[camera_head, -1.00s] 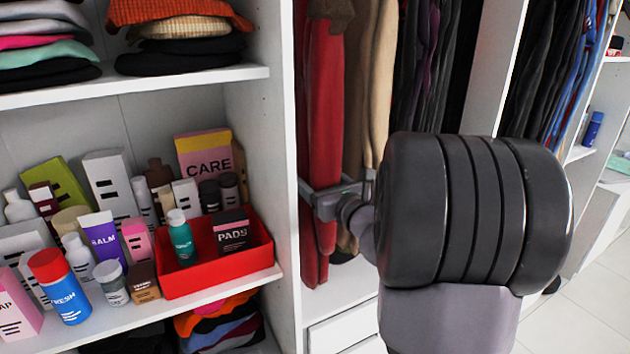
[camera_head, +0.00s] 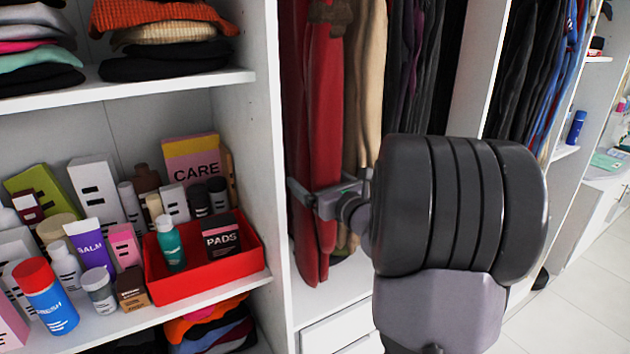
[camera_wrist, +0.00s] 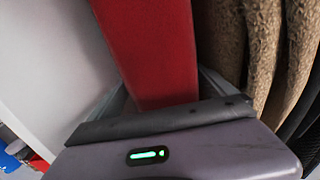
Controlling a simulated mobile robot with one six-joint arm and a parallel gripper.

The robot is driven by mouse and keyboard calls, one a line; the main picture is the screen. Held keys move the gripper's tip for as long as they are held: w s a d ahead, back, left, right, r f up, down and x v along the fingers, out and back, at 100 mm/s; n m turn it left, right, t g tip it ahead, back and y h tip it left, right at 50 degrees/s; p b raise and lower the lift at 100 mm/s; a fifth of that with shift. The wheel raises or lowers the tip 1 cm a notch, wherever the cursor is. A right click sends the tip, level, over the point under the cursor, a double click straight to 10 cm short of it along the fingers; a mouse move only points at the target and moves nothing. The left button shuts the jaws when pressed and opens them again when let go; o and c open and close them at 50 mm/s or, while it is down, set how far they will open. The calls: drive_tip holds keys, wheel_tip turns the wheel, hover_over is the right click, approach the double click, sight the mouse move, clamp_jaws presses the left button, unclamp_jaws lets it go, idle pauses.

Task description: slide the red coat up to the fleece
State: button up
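The red coat (camera_head: 326,110) hangs near the left end of the middle hanging section in the head view. A darker red strip shows at its left; I cannot tell if it is the same garment. A tan, fuzzy garment, seemingly the fleece (camera_head: 370,80), hangs directly to its right, with little or no gap visible. My gripper (camera_head: 328,198) is at the coat's lower part. In the wrist view its fingers stand spread on either side of the red coat (camera_wrist: 155,50), with the fuzzy tan garment (camera_wrist: 262,40) outside the right finger. The fingertips are partly hidden.
A white partition (camera_head: 262,130) stands close on the left. Beyond it are shelves with folded clothes, bottles and a red box (camera_head: 205,285). Dark garments (camera_head: 420,60) hang right of the tan one. White drawers (camera_head: 340,332) lie below.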

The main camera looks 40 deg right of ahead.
idle(0.3)
drive_tip(key=b+v, duration=0.1)
drive_tip(key=v, duration=1.6)
drive_tip(key=shift+s, duration=0.2)
drive_tip(key=shift+f, duration=0.1)
